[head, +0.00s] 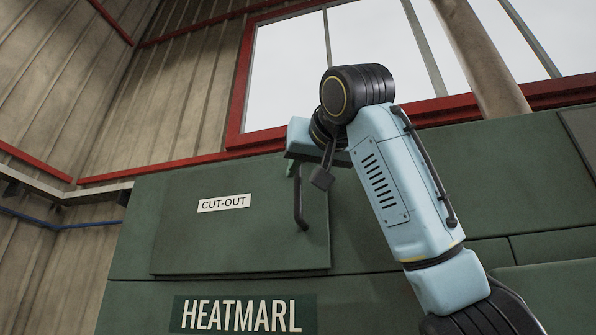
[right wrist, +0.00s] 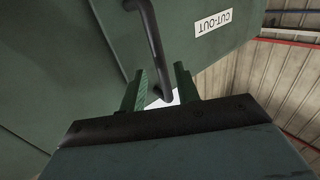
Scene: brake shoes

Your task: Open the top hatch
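The top hatch (head: 180,240) is a dark green panel with a white CUT-OUT label (head: 223,203), and it lies closed against the green machine. Its black bar handle (head: 299,205) stands upright near the hatch's right side. My right gripper (head: 295,170) is at the handle's upper end, partly hidden by its own wrist. In the right wrist view, my right gripper (right wrist: 161,82) has its two green fingers spread apart. The handle (right wrist: 155,50) reaches into the gap between them, with space showing beside it. My left gripper is not in view.
The green machine body (head: 140,305) carries a HEATMARL sign (head: 242,314) below the hatch. A red-framed window (head: 290,75) and a thick pipe (head: 480,55) are behind and above. Corrugated walls (head: 60,80) stand at the left. Open air shows above the hatch.

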